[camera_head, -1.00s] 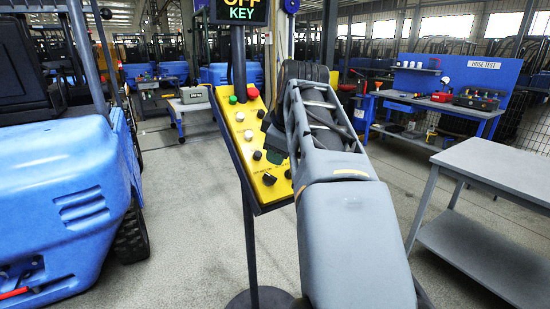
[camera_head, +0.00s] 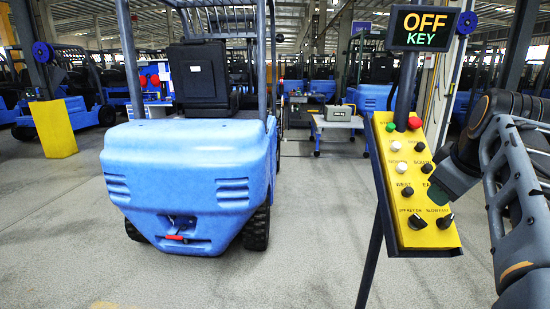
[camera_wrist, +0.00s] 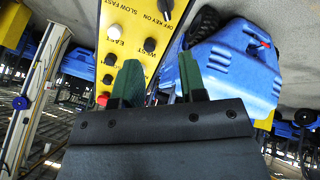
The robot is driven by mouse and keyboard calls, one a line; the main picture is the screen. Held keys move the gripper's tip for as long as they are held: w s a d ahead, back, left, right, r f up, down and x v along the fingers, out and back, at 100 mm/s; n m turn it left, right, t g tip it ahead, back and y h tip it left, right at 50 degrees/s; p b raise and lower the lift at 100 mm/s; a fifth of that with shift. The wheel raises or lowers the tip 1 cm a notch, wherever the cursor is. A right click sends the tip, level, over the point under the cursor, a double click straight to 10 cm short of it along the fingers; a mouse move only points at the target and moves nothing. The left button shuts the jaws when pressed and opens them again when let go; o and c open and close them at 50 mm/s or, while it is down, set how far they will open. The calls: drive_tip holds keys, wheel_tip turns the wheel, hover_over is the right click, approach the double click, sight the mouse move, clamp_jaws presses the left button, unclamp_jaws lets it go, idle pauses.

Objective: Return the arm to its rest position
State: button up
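My gripper (camera_wrist: 158,82) shows two green fingers apart with nothing between them in the wrist view. The yellow control panel (camera_wrist: 125,45) lies beyond the fingers, upside down in that view. In the head view my arm comes in from the right edge, and my dark gripper body (camera_head: 452,182) is beside the panel's right edge. Whether it touches the panel I cannot tell. The panel (camera_head: 420,238) carries white and black buttons, a green and a red one at the top, and two black knobs at the bottom. The display (camera_head: 425,28) above it reads "OFF KEY".
A blue forklift (camera_head: 190,165) stands on the floor left of the panel, its rear towards me. A yellow block (camera_head: 54,128) stands further left. A grey workbench (camera_head: 337,122) is behind. The grey floor between forklift and panel stand is clear.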

drive_tip(key=a+f+m+g+y+p, duration=0.15)
drive_tip(key=a+f+m+p, duration=0.4)
drive_tip(key=f, duration=0.75)
drive_tip(key=s+a+f+n+g+p, duration=0.1)
drive_tip(key=s+a+f+p, duration=0.2)
drive_tip(key=a, duration=1)
drive_tip(key=shift+s+f+y, duration=0.45)
drive_tip(key=shift+s+f, duration=0.95)
drive_tip(key=shift+f, duration=0.05)
